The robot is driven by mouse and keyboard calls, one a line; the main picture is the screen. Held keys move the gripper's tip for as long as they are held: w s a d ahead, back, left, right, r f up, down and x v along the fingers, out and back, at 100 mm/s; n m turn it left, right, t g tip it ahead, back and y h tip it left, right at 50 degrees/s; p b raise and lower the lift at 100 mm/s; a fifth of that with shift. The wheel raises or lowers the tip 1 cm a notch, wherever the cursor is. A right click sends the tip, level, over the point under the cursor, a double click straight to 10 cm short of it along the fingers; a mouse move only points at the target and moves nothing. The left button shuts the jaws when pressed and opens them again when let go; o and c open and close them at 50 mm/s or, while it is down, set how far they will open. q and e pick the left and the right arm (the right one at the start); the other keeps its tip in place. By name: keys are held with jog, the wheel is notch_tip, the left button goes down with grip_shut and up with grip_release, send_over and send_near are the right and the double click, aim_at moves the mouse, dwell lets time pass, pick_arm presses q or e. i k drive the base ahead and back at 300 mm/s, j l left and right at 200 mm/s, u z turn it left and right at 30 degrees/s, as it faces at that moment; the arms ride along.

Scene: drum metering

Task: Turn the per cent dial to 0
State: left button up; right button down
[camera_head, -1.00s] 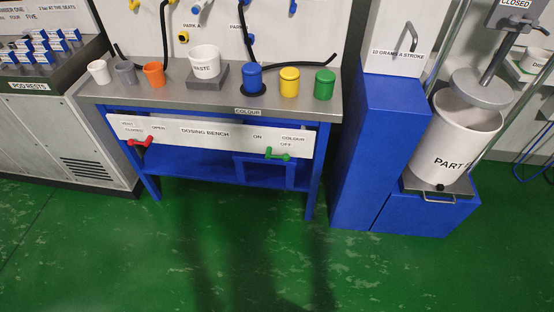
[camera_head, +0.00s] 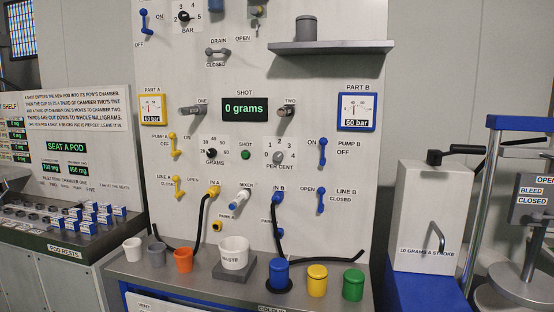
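The per cent dial (camera_head: 278,157) is a small grey knob on a white plate with a ring of numbers, in the middle of the upright panel. The words PER CENT stand under it. Its pointer is too small to read with certainty. The shot display (camera_head: 245,108) above it reads 0 grams. Neither of my grippers shows in the head view, and nothing touches the dial.
The grams dial (camera_head: 211,153) and green shot button (camera_head: 246,155) are left of the dial. The blue pump B lever (camera_head: 323,152) is right of it. Below, black hoses and several cups stand on the grey bench (camera_head: 190,277). A shelf (camera_head: 330,46) juts out above.

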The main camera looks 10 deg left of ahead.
aim_at(278, 156)
jog(key=i+j+z, duration=0.1)
jog(key=j, duration=0.25)
jog(key=i+j+z, duration=0.1)
jog(key=i+j, duration=0.15)
jog(key=i+j+z, duration=0.1)
jog(key=j, duration=0.35)
jog(key=i, duration=0.05)
